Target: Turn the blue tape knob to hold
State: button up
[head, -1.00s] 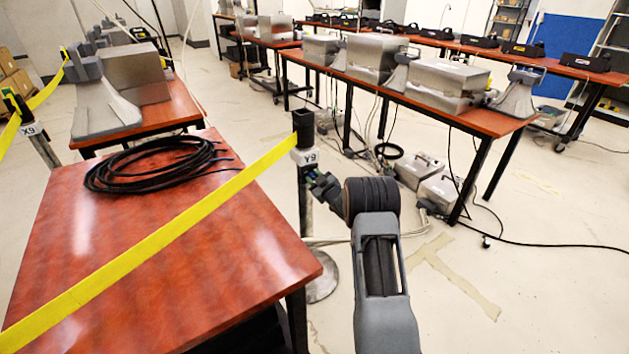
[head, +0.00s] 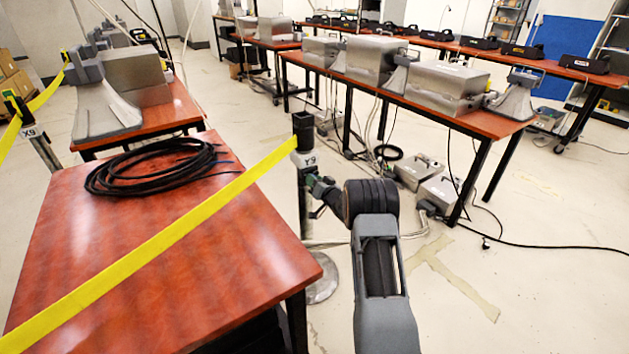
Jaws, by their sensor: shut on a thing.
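A post (head: 305,222) stands upright past the table's right edge. Its dark square head (head: 303,130) has a white Y9 label (head: 307,160), partly in shade. A yellow tape (head: 190,220) runs from the head down to the lower left, over the table. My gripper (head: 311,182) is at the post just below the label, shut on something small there. The blue knob itself cannot be made out; the gripper and wrist cover that spot. My arm comes up from the bottom, right of the post.
A red-brown table (head: 130,240) with a black cable coil (head: 155,168) stands left of the post. Another post (head: 40,140), labelled X9, is at far left. Metal boxes (head: 420,172) lie on the floor behind my arm. The floor at right is mostly clear.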

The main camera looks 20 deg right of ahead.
jog(key=shift+m+p, duration=0.3)
jog(key=shift+m, duration=1.3)
jog(key=shift+f+m, duration=0.1)
jog(key=shift+m, duration=0.2)
jog(key=o, duration=0.6)
jog(key=s+d, duration=0.1)
jog(key=s, duration=0.3)
jog(key=s+p, duration=0.1)
jog(key=s, duration=0.4)
jog(key=s+d, duration=0.1)
jog(key=s, duration=0.3)
jog(key=shift+s+d+p, duration=0.3)
jog(key=shift+p, duration=0.05)
